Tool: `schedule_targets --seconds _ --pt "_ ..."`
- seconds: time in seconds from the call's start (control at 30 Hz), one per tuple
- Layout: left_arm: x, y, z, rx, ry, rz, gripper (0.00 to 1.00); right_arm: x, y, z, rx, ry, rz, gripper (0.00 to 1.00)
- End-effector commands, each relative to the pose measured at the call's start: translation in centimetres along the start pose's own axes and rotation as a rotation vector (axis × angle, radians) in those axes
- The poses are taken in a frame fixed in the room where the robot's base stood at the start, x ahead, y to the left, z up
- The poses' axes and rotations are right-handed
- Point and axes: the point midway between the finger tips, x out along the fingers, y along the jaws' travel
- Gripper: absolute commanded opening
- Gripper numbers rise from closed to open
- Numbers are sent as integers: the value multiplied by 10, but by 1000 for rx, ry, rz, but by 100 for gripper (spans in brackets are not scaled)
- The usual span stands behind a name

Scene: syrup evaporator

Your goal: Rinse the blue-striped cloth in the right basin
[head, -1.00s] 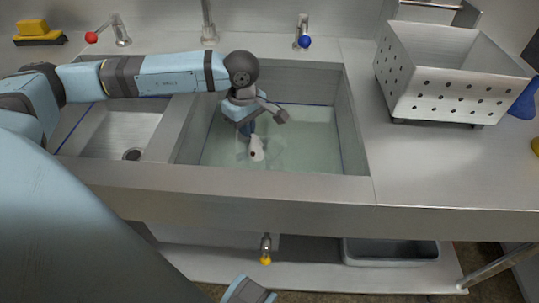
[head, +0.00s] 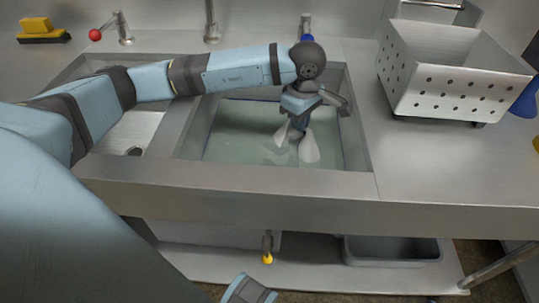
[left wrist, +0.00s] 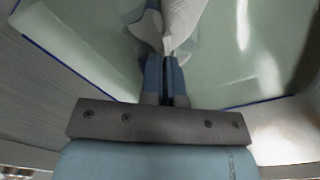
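The right basin (head: 355,130) holds greenish water (head: 240,146). My left gripper (head: 299,126) points down into it, near its right side. It is shut on a whitish cloth (head: 309,150), which hangs in two pale lobes at the water; I cannot make out its stripes. In the left wrist view the two blue fingers (left wrist: 165,68) are close together with the cloth (left wrist: 181,20) pinched at their tips. How much of the cloth is under water is hard to tell. My right gripper is not in view.
The left basin (head: 125,132) is partly behind my left arm. A red-knobbed tap (head: 122,30) and a blue-knobbed tap (head: 305,28) stand behind the basins. A perforated metal bin (head: 450,85) stands on the right counter. A yellow-topped brush (head: 40,28) lies at the far left.

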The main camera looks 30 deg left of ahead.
Motion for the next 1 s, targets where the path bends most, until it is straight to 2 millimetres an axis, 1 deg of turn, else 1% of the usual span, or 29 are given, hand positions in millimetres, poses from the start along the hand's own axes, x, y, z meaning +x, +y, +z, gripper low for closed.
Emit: schedule_targets --seconds 0.03,0.17,0.27,0.5,1.0 --pt "23 -4 11 17 -8 -19 0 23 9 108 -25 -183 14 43" --pt "21 -4 11 17 -8 -19 0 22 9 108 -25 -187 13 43" --pt "9 -5 10 17 -8 -18 0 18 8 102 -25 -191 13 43" --pt "-38 -8 2 15 -8 -12 0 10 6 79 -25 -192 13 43" --pt "-129 -17 -11 13 -8 -7 0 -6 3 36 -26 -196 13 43"
